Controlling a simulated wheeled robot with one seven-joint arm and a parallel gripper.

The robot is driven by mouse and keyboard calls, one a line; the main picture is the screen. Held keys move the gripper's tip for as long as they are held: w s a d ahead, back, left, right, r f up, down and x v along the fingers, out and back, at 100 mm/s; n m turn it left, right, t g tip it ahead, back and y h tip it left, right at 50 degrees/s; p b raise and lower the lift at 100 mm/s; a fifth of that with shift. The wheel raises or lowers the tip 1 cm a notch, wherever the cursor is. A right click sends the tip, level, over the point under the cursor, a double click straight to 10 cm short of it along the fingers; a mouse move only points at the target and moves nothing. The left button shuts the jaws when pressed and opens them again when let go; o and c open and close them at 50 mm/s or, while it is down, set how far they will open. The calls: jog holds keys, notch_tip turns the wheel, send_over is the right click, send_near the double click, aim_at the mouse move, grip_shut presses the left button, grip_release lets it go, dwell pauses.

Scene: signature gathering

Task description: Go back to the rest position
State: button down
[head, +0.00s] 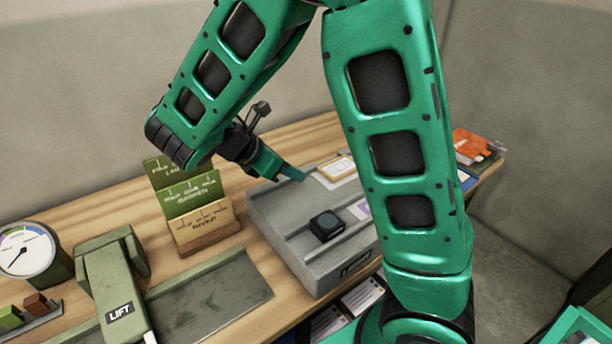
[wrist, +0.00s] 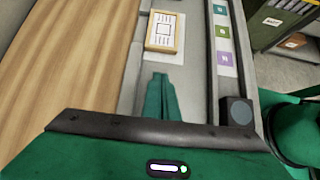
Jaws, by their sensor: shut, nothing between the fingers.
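My gripper (head: 295,173) is green and hangs above the back part of the grey stepped stand in the head view. Its fingers are shut together with nothing between them, as the wrist view also shows (wrist: 160,95). The grey stand (head: 275,213) holds a small black block with a round top (head: 326,225) on its lower step. A wooden-framed card (head: 337,168) lies on its upper step, just beyond my fingertips. My arm hides the right part of the stand.
Left of the stand are a card rack (head: 205,238), a green device marked LIFT (head: 118,290) and a round dial gauge (head: 26,250). An orange packet (head: 474,145) lies at the table's right end. Bare wooden table (head: 95,215) shows behind the rack.

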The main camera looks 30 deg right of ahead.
jog(key=v, duration=0.5)
jog(key=shift+a+r, duration=0.25)
jog(key=shift+r, duration=0.05)
